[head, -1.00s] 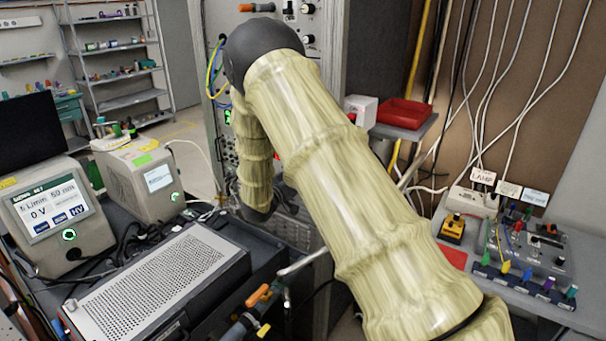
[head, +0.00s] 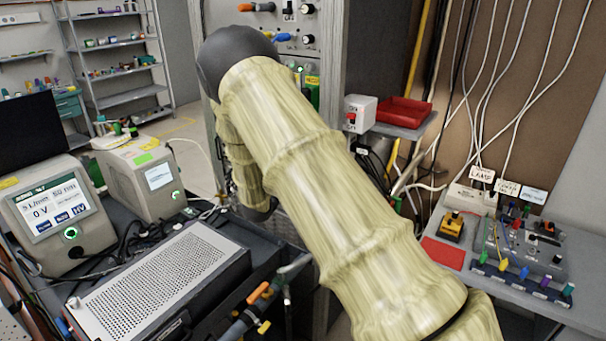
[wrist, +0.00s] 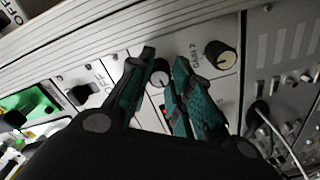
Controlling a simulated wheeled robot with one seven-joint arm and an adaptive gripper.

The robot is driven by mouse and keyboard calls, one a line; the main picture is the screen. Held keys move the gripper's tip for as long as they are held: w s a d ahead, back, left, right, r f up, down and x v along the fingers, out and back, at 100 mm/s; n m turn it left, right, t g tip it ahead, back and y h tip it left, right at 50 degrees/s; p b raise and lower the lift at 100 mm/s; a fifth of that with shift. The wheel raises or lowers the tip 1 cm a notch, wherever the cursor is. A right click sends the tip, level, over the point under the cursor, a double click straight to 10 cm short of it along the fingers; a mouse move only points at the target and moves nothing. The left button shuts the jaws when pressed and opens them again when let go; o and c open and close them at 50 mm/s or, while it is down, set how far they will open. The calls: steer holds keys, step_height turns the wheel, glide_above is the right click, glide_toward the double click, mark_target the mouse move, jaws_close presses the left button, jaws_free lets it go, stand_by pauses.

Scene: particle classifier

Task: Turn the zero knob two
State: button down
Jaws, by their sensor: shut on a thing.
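In the wrist view, my gripper (wrist: 164,56) has two teal fingers, with a small round knob (wrist: 160,78) between them on a pale panel (wrist: 125,40). The fingers are closed on this knob, one on each side, and partly cover it. A black knob with a cream cap (wrist: 220,55) sits to the right, clear of the fingers. In the head view, my arm hides the gripper and this part of the cabinet (head: 340,60).
A cable (wrist: 265,115) hangs at the right. In the head view, a perforated box (head: 160,280) stands front left, and a side table (head: 500,285) with a circuit board stands right.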

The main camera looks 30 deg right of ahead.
steer(key=c, duration=1.3)
jaws_free()
steer(key=v, duration=1.2)
steer(key=shift+w, duration=0.1)
